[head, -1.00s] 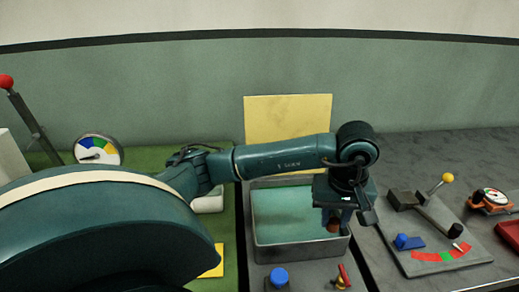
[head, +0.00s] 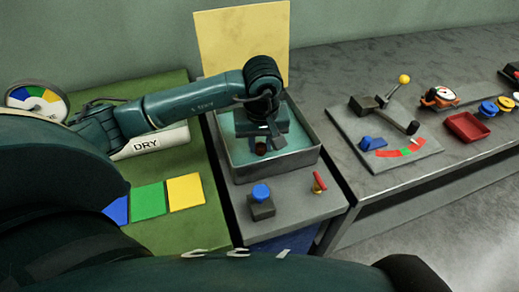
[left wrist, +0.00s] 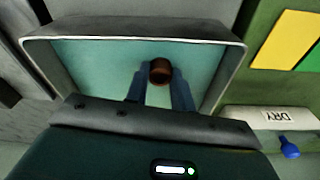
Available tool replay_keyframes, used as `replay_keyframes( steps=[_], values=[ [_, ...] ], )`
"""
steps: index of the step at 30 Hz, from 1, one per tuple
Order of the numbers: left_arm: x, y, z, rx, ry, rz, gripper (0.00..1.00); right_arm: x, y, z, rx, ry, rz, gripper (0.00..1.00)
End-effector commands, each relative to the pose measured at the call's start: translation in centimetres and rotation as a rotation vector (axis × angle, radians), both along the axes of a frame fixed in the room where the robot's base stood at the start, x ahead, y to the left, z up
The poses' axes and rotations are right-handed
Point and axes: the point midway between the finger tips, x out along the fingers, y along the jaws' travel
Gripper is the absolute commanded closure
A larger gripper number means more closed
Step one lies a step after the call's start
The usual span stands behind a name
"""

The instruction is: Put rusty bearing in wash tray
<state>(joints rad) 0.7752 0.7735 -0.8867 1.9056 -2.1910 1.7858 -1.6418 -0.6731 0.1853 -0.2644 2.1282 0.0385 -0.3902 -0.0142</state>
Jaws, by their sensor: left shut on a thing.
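The rusty bearing (left wrist: 161,71) is a small brown ring between the blue fingertips of my left gripper (left wrist: 160,82) in the left wrist view. The gripper is shut on it. In the head view the bearing (head: 261,149) shows below my left gripper (head: 263,143). The wash tray (head: 285,166) is a grey metal box with a teal inside. It also shows in the left wrist view (left wrist: 130,39). The gripper and bearing are over the tray's opening. I cannot tell whether the bearing touches the bottom. My right gripper is out of view.
A yellow panel (head: 245,42) stands behind the tray. A blue-knobbed block (head: 262,208) and a red-handled valve (head: 318,183) sit in front of it. A DRY-labelled block (head: 150,142) is at left. A lever plate (head: 385,140) and a red bin (head: 467,128) are at right.

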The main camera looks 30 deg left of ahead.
Motion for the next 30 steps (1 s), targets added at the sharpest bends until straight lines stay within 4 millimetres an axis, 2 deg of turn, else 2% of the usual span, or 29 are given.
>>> replay_keyframes(
  steps=[8, 19, 20, 27, 30],
  values=[
    [-0.1, 0.0, -3.4, 0.001, 0.003, 0.001, 0.99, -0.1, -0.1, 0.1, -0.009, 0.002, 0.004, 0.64],
    [0.0, 0.1, -4.1, 0.001, 0.0, 0.0, 0.99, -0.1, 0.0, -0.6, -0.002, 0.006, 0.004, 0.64],
    [0.0, 0.1, -4.0, 0.002, 0.0, 0.0, 0.74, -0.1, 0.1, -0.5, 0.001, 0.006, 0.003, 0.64],
    [0.0, 0.0, -3.9, 0.001, 0.001, 0.001, 0.55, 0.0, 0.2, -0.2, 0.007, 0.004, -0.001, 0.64],
    [0.0, 0.0, -3.9, 0.001, 0.001, 0.001, 0.54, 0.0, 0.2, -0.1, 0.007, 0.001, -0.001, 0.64]
  ],
)
